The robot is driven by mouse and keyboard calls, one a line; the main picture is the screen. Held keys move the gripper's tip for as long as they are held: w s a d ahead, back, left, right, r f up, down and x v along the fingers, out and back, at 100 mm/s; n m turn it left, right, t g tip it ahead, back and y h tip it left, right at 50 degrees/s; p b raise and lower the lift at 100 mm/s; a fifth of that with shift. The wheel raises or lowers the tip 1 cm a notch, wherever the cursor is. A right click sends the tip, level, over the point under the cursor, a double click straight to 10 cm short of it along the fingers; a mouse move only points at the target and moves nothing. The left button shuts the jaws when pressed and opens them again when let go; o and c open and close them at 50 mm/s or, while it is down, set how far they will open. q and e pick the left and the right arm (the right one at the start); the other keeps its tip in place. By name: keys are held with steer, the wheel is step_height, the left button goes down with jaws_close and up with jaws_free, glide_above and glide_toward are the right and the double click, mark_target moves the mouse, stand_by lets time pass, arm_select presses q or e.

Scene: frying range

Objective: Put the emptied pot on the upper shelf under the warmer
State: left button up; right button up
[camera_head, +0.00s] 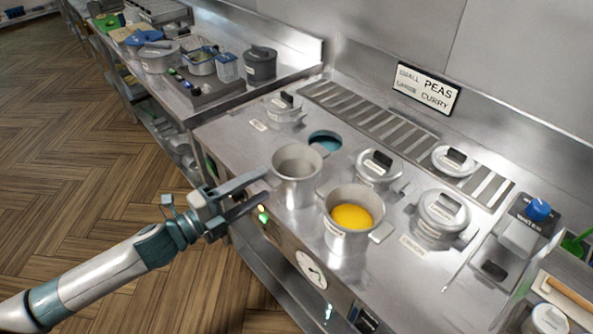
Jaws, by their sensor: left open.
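An uncovered grey metal pot (297,178) stands upright on the steel warmer top (240,140). Its inside looks empty. My left gripper (264,187) is open just left of this pot, with its fingertips close to the pot's left side. I cannot tell whether they touch it. A second uncovered pot (347,238), holding yellow food (352,216), stands in front and to the right of the empty one. A shelf edge (268,280) shows below the warmer's front, but most of the shelf is hidden. My right gripper is out of view.
Lidded pots (377,168) sit in the warmer top, beside a round open well (325,141). A slatted strip (370,120) and a peas and curry sign (427,88) are behind. A dial (311,270) is on the front. Wooden floor (80,150) is clear at left.

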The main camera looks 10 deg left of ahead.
mark_target(297, 178)
arm_select(q)
steer(key=shift+p+x, duration=0.4)
steer(key=shift+x, duration=1)
steer(key=shift+f, duration=0.1)
jaws_close()
